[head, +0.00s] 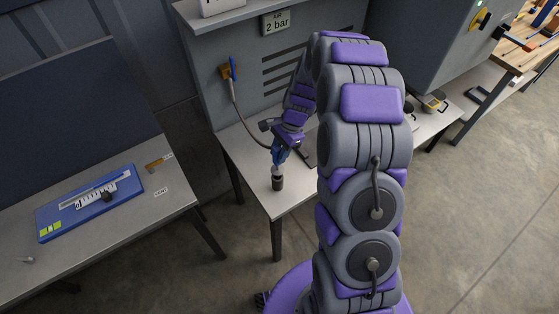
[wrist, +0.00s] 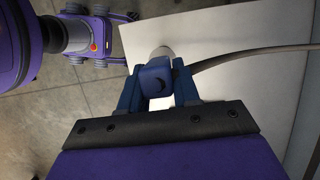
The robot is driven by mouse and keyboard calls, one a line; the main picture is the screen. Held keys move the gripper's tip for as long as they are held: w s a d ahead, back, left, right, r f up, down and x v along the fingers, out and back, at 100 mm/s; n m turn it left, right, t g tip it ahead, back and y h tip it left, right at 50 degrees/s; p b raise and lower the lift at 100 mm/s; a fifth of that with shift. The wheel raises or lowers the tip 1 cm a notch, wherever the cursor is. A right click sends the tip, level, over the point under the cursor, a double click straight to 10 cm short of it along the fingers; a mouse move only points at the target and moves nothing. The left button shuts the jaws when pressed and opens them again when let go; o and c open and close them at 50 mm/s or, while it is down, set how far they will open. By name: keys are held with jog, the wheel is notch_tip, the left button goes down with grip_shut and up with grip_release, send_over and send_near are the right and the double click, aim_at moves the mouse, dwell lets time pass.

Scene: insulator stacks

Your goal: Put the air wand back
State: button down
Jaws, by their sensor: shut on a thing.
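My gripper (head: 280,157) is low over the small table beside the grey cabinet. In the wrist view its two blue fingers (wrist: 156,82) are closed around a blue block, which appears to be the air wand's body. A grey hose (head: 248,122) runs from the cabinet wall down to my gripper; in the wrist view the hose (wrist: 250,53) ends behind the fingers. A dark cylinder with a pale top (head: 277,182) stands upright on the table just below my gripper. A pale round end (wrist: 162,52) shows beyond the fingers; I cannot tell whether it belongs to the wand or the cylinder.
A flat dark item (head: 304,153) lies on the table. A second table (head: 180,190) at left holds a blue board (head: 90,204).

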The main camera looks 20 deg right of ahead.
jog(key=x, duration=0.3)
jog(key=shift+d+f, duration=0.15)
jog(key=shift+w+f, duration=0.1)
jog(key=shift+f, duration=0.25)
jog(key=shift+d, duration=0.5)
jog(key=c, duration=1.1)
grip_release()
jog(key=shift+c, duration=0.2)
jog(key=o, duration=0.3)
jog(key=shift+a, duration=0.3)
jog(key=shift+o, duration=0.2)
jog(key=p+v, duration=0.1)
jog(key=v, duration=1.1)
